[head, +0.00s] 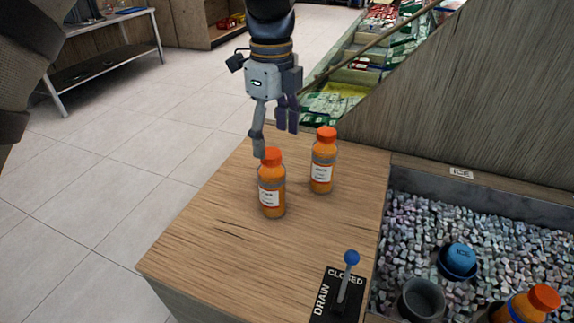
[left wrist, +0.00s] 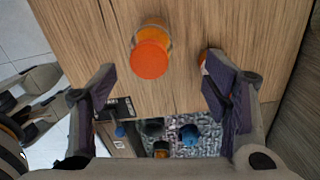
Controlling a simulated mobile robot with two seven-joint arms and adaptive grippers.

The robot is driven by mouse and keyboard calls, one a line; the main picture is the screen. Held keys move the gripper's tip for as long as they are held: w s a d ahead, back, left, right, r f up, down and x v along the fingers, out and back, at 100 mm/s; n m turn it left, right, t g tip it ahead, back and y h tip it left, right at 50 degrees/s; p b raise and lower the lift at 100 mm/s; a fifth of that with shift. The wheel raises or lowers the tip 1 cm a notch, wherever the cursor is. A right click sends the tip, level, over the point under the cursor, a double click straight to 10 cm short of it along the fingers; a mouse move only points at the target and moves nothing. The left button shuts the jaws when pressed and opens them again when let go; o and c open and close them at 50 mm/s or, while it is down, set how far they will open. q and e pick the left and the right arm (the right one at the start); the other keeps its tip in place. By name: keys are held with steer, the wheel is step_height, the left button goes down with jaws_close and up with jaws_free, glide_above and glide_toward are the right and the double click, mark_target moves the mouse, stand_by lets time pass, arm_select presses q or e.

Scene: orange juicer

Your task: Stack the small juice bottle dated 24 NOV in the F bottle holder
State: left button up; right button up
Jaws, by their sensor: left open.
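Two small orange juice bottles with orange caps stand upright on the wooden counter. The nearer bottle (head: 271,187) is at left; the other bottle (head: 323,163) is behind it to the right. Their label dates are too small to read. My left gripper (head: 274,142) is open and empty, just behind and above the nearer bottle. In the left wrist view, one bottle's cap (left wrist: 150,60) shows between the open fingers (left wrist: 160,88), and another bottle is partly hidden by the right finger. Bottle holders (head: 421,299) sit in the ice bin; no letter F is readable.
The ice bin (head: 410,235) at right holds a blue lidded item (head: 459,257) and another orange-capped bottle (head: 530,303). A wooden panel (head: 490,95) rises behind. The counter's left part is clear.

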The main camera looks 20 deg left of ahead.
mark_target(272, 181)
arm_select(q)
steer(key=f, duration=0.7)
steer(key=s+f, duration=0.1)
steer(key=f, duration=0.3)
steer(key=shift+s+a+f+b, duration=0.1)
steer(key=shift+a+f+b, duration=0.1)
steer(key=shift+b, duration=0.1)
steer(key=shift+r, duration=0.15)
steer(key=c, duration=1.6)
